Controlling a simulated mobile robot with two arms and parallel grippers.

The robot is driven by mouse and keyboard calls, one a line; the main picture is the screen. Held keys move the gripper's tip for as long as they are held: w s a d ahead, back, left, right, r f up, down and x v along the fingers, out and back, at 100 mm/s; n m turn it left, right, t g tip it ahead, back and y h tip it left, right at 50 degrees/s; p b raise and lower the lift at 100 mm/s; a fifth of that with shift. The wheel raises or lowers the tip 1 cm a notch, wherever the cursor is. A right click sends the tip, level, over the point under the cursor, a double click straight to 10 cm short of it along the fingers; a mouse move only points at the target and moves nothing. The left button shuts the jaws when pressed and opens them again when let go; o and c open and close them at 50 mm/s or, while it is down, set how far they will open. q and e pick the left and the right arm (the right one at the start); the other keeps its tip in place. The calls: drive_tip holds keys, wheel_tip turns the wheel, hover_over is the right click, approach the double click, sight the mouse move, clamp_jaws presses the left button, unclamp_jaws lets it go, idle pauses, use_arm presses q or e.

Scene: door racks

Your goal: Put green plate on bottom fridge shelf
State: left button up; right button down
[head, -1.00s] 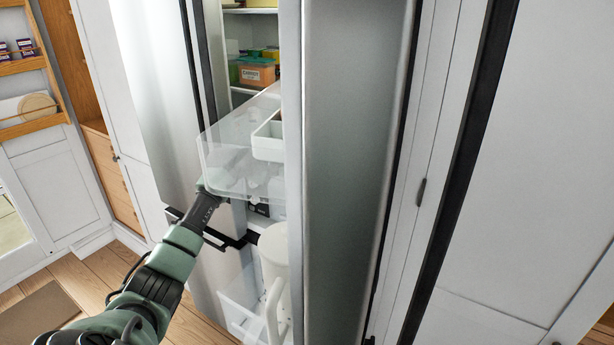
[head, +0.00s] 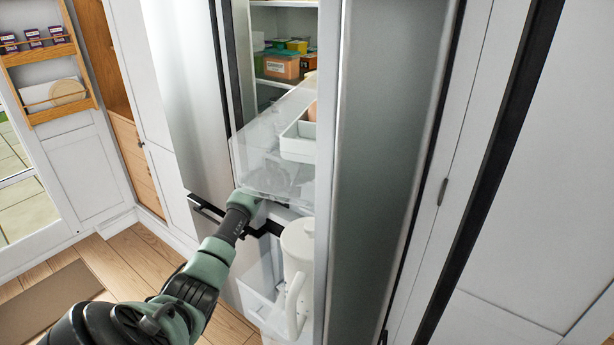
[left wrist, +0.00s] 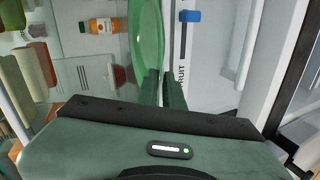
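The green plate (left wrist: 147,35) shows in the left wrist view as a narrow ellipse, seen nearly edge-on inside the fridge. It lies close along the white edge of the shelf above the drawer marked FRUIT (left wrist: 182,75). My left gripper (left wrist: 162,80) has its fingers close together, with the plate's near rim at the fingertips; it looks shut on that rim. Whether the plate rests on the shelf is not clear. I cannot make out the plate there. My right gripper is not in view.
The fridge door (head: 385,150) stands open on the right, with a white jug (head: 298,265) in its lower bin. Food boxes (head: 282,65) sit on a higher shelf. An orange bottle (left wrist: 103,25) is inside the fridge near the plate.

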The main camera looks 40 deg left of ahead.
use_arm(q)
drive_tip(key=shift+o, duration=0.9)
